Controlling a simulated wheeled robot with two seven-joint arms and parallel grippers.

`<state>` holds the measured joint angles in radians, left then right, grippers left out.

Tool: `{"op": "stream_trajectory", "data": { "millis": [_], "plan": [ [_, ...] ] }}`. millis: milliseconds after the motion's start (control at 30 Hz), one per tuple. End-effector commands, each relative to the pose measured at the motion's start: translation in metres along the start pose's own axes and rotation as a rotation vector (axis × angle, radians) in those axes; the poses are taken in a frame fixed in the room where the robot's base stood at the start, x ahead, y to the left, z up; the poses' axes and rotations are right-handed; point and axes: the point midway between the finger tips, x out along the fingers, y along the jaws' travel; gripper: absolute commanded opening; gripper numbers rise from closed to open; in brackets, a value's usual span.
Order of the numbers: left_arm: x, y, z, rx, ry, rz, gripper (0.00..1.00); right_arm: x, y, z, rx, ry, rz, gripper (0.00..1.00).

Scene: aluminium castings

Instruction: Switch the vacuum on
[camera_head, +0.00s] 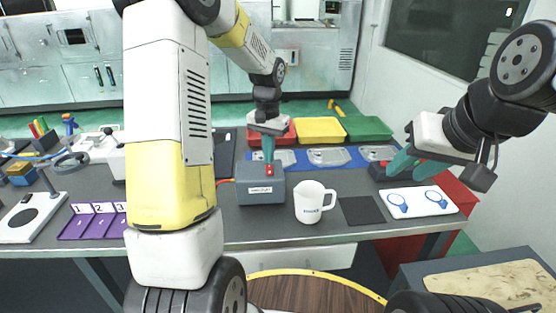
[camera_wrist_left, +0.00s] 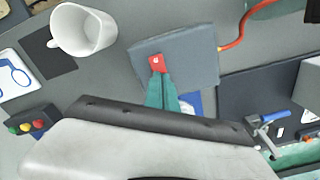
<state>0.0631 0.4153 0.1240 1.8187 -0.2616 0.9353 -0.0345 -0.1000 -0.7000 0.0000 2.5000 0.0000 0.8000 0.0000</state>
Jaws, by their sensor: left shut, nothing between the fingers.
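The vacuum unit is a grey box (camera_head: 260,192) with a white label on its front, standing on the bench in the middle of the head view. Its red switch (camera_head: 269,171) is on top; the left wrist view also shows the box (camera_wrist_left: 190,55) and the switch (camera_wrist_left: 157,63). My left gripper (camera_head: 269,160) points down with its teal fingers shut and empty, the tips right at the switch. I cannot tell whether they touch it, nor which way the switch is set. My right gripper (camera_head: 404,164) is off to the right, its teal fingers apart, empty.
A white mug (camera_head: 309,203) stands just right of the box, beside a dark mat (camera_head: 361,210). A white board with blue rings (camera_head: 418,202) lies further right. Red, yellow (camera_head: 319,130) and green trays are behind. A red-orange hose (camera_wrist_left: 233,40) leaves the box.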

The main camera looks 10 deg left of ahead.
Motion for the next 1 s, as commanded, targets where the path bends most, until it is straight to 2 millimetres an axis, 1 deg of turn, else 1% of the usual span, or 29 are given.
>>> {"op": "stream_trajectory", "data": {
  "millis": [300,1000],
  "plan": [
    [0.001,0.000,0.000,0.000,0.000,0.000,0.00,0.000,0.000,0.000,0.000,0.000,0.000,0.36],
    [0.011,0.000,0.000,0.000,0.000,0.000,0.00,0.000,0.000,0.000,0.000,0.000,0.000,0.36]
  ]
}}
